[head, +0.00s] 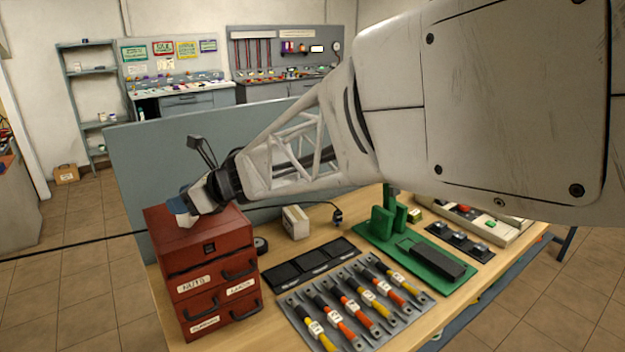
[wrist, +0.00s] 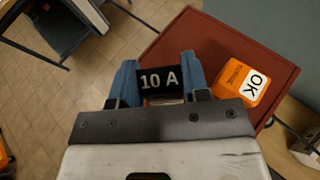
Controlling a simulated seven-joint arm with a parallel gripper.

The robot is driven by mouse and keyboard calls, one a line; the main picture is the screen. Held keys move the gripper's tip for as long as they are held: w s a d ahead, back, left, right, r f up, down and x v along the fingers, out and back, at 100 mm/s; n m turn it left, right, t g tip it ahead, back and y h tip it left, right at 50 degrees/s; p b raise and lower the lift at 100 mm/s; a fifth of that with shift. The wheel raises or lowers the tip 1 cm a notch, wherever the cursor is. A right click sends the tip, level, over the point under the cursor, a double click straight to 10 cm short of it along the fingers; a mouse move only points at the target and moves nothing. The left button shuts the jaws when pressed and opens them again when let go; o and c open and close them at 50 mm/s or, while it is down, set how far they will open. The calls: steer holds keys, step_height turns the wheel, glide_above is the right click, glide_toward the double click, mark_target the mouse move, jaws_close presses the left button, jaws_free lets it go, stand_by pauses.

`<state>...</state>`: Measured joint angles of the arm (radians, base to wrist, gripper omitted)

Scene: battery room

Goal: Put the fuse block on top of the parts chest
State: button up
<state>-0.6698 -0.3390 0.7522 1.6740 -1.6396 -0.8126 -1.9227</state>
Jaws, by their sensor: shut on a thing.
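The parts chest (head: 208,254) is a red cabinet with labelled drawers at the left end of the workbench. Its flat red top (wrist: 196,31) fills the middle of the wrist view. My gripper (wrist: 160,82) has blue fingers, shut on the fuse block (wrist: 160,79), a small piece with a black face marked "10 A". In the head view my gripper (head: 183,207) is over the left part of the chest top, and the block is partly hidden by the fingers. I cannot tell whether the block touches the top.
An orange block with an "OK" label (wrist: 246,84) lies on the chest top, to the right of my gripper in the wrist view. On the bench (head: 275,306) are black trays (head: 313,262), a rack of coloured fuses (head: 350,308) and a green fixture (head: 415,250). A grey panel (head: 150,165) stands behind.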

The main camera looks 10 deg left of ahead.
steer(key=shift+f, duration=0.65)
steer(key=shift+f, duration=0.1)
steer(key=o, duration=1)
steer(key=shift+c, duration=0.2)
steer(key=shift+d, duration=0.1)
steer(key=v, duration=1.2)
